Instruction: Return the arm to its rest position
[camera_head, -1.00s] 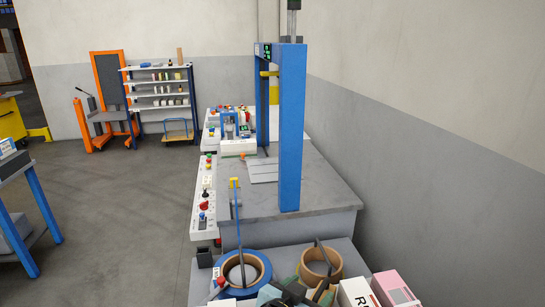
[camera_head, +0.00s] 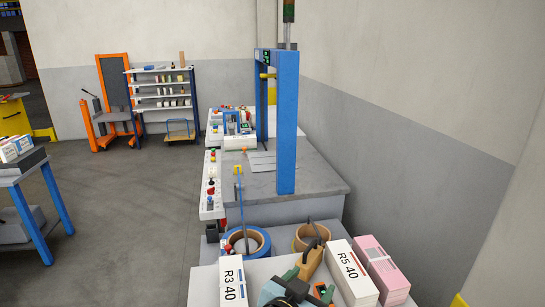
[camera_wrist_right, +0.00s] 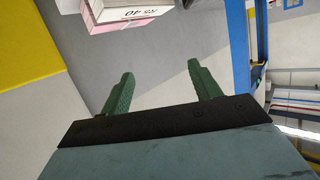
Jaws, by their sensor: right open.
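My right gripper (camera_head: 305,284) is low at the bottom edge of the head view, partly cut off, above the near table. It also shows in the right wrist view (camera_wrist_right: 160,72), with its two green fingers spread apart and nothing between them. In the head view it is beside a white box marked R5 40 (camera_head: 349,268), with a tan-handled tool (camera_head: 311,262) just behind it. My left gripper is not in view.
A blue-framed machine (camera_head: 287,130) stands behind. Open floor (camera_head: 120,210) lies left.

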